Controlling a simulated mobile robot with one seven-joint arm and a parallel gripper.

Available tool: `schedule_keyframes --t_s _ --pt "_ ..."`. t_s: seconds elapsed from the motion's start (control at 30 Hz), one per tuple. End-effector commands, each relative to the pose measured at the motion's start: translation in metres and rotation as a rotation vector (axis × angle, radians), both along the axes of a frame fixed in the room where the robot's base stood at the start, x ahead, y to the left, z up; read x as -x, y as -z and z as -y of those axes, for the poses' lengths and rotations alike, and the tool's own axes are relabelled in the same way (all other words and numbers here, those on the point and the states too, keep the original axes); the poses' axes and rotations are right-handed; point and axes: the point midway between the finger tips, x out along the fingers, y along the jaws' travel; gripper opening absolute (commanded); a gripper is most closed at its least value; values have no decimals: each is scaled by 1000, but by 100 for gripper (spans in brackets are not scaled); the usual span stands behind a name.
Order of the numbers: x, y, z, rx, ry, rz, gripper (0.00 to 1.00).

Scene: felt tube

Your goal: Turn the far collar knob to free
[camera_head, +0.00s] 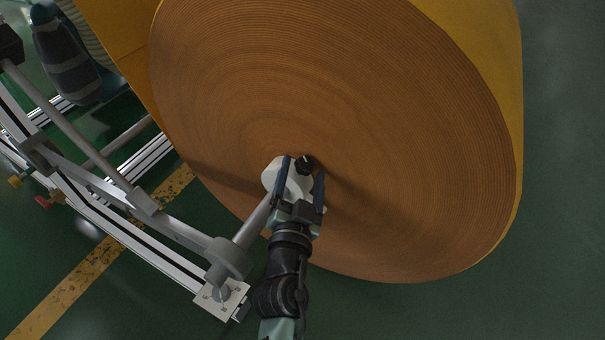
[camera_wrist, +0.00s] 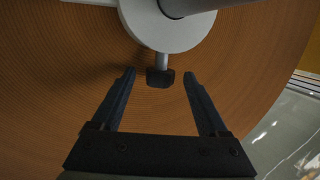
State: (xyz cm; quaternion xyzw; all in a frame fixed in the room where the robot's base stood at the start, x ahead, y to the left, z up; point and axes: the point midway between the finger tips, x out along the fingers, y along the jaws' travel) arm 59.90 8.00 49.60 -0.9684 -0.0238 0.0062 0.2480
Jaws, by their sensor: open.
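The collar (camera_head: 275,178) is a pale grey disc at the centre of the large brown roll's face, around a grey shaft (camera_head: 251,222). Its black knob (camera_head: 304,165) stands out on a short stem beside the collar. In the wrist view the collar (camera_wrist: 168,30) is at the top, and the knob (camera_wrist: 160,78) hangs below it on a grey stem. My gripper (camera_head: 302,168) is open, with one dark finger on each side of the knob. In the wrist view my gripper (camera_wrist: 159,80) shows clear gaps on both sides of the knob, with nothing held.
The brown wound roll (camera_head: 400,150) fills the space behind the gripper. A metal rail frame (camera_head: 140,215) with a shaft support (camera_head: 228,258) stands at left. A red knob (camera_head: 43,202) and a yellow knob (camera_head: 15,181) sit at far left. Green floor (camera_head: 560,200) is clear at right.

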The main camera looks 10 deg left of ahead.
Motion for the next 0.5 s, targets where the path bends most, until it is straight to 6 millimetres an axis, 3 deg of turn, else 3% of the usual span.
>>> schedule_keyframes --t_s 0.07,0.43,0.5 --pt "0 0 0 0 0 0 68" --pt "0 0 0 0 0 0 1" --pt "0 0 0 0 0 0 0"
